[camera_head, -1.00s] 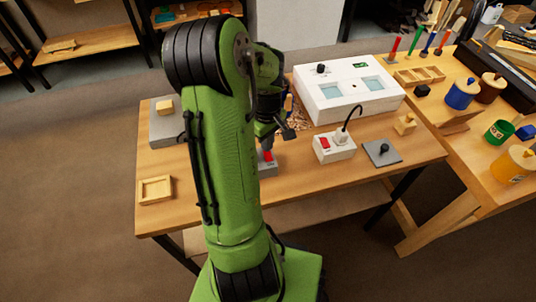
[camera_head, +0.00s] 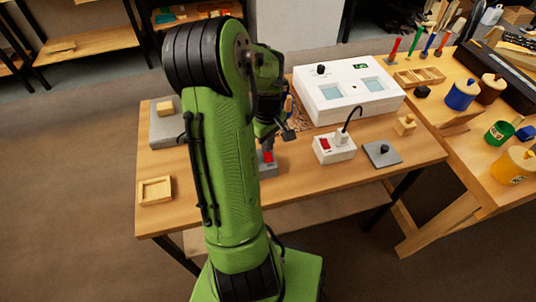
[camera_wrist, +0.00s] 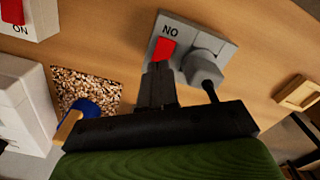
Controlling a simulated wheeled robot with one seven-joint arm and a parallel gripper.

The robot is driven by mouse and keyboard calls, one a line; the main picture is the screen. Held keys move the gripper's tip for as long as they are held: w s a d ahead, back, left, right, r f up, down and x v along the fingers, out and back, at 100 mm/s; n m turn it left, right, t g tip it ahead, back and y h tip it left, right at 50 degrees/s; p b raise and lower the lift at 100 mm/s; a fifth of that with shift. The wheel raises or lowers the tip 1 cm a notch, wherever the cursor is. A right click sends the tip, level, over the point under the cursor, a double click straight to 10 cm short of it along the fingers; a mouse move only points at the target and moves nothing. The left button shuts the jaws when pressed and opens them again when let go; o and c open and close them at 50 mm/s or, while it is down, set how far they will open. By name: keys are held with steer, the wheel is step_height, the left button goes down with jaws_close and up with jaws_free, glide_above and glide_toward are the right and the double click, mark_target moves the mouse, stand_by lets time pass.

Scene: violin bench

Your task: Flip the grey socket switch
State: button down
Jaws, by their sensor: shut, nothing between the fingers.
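The grey socket (camera_head: 268,170) sits on the bench near its front edge, partly hidden by my arm in the head view. In the wrist view, the grey socket (camera_wrist: 221,45) has a red switch (camera_wrist: 164,49), an upside-down "ON" label and a grey plug (camera_wrist: 203,68) with a dark cord. The red switch also shows in the head view (camera_head: 268,157). My gripper (camera_wrist: 160,68) is shut and empty, with its tips at the near edge of the red switch. I cannot tell whether they touch it. In the head view my gripper is mostly hidden by my arm.
A white socket (camera_head: 337,154) with its own red switch and plug stands to the right. A white box (camera_head: 350,91) lies behind it, and a grey plate with a black knob (camera_head: 381,152) is further right. A wooden tray (camera_head: 155,190) lies left. A blue-ended object (camera_wrist: 88,112) is near my gripper.

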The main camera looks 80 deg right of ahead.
steer(key=shift+f+b, duration=0.75)
steer(key=shift+f, duration=0.15)
stand_by(0.8)
step_height(320, 180, up, 7)
steer(key=p, duration=0.5)
steer(key=shift+r+p, duration=0.1)
steer(key=shift+p, duration=0.25)
stand_by(0.4)
